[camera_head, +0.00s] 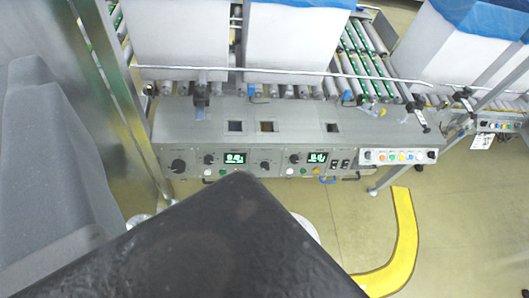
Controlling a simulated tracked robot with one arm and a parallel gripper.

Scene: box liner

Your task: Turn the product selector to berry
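A grey control panel (221,171) runs along the front of the conveyor, below the middle of the view. A large black rotary knob (178,166) is at its left end. Smaller dark knobs, one left of the first lit display (235,158) and one left of the second lit display (317,157), are also on it. Labels and pointer positions are too small to read, so I cannot tell which knob is the product selector or where it points. No gripper fingers show. A large dark block of mine fills the lower middle, close to the panel's lower edge, and hides the floor behind it.
A white button strip (398,157) with coloured buttons sits at the panel's right end. Large white boxes (297,45) with blue liners stand on the roller conveyor (362,50). A metal frame (115,90) rises at left. Open floor with yellow marking (404,240) lies right.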

